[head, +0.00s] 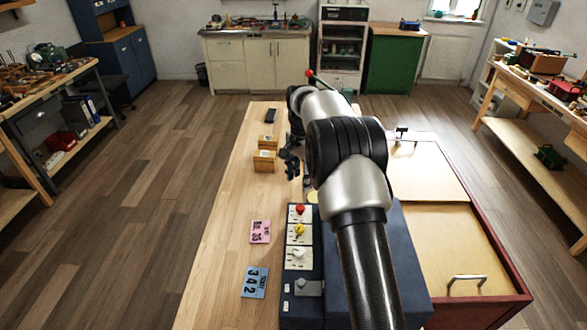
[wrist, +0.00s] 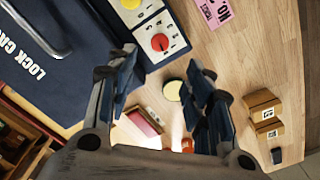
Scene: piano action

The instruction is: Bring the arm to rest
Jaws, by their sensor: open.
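My gripper (head: 291,163) hangs above the wooden bench (head: 228,225), left of my arm, which reaches forward over the blue case. In the wrist view my gripper (wrist: 165,72) has its two dark fingers spread apart, with nothing held between them. A pale yellow disc (wrist: 173,91) lies on the bench below, seen near the right finger. A pinkish-red block (wrist: 144,122) shows between the fingers, partly hidden. My arm hides part of the bench and of the case in the head view.
A dark blue case (head: 388,268) and a control panel with red, yellow and white knobs (head: 300,232) stand near my arm. Two small cardboard boxes (head: 264,161) sit left of my gripper. A pink card (head: 260,232) and a blue card (head: 254,282) lie on the bench. Its left side is clear.

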